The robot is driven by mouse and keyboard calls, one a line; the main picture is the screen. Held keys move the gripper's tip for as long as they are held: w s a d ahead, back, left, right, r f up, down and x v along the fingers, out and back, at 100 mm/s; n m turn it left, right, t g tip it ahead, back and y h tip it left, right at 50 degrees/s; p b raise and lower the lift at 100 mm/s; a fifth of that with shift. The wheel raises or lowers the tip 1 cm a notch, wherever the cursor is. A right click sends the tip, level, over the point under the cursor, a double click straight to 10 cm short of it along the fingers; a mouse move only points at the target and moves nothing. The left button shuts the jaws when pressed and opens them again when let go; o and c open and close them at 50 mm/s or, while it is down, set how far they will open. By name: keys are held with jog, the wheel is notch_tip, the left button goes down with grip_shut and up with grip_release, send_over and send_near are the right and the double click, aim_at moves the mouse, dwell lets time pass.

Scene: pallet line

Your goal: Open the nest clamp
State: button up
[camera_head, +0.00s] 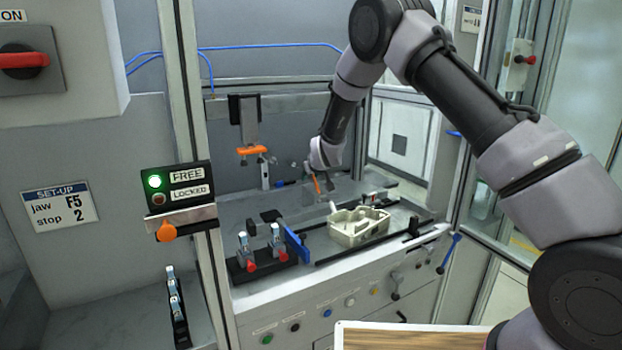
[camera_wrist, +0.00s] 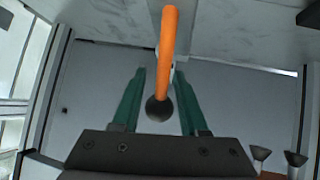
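An orange lever (camera_wrist: 168,45) with a dark ball end (camera_wrist: 160,108) runs down the middle of the wrist view. My gripper (camera_wrist: 158,72) has its two green fingers apart, one on each side of the lever, with a gap showing on both sides. In the head view the orange lever (camera_head: 317,185) stands upright just below my gripper (camera_head: 311,172), behind the beige housing (camera_head: 345,235). I take this lever to be the clamp's handle. The beige housing sits on the machine bed, open side up. The clamp's lower part is too small to make out.
A blue plate (camera_head: 297,246) and a black block with red-tipped pins (camera_head: 262,264) stand left of the housing. An orange-footed tool (camera_head: 252,151) hangs at the back. A panel (camera_head: 177,186) shows a green light by FREE. A door frame stands at right.

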jog(key=shift+s+f, duration=0.1)
jog(key=shift+s+d, duration=0.1)
jog(key=shift+s, duration=0.1)
jog(key=v, duration=1)
jog(key=shift+r, duration=0.3)
jog(key=shift+s, duration=0.15)
grip_shut()
jog(key=m, duration=1.8)
send_near(315, 181)
jog(key=x, duration=0.6)
jog(key=shift+w+f, duration=0.2)
jog(key=shift+w, duration=0.2)
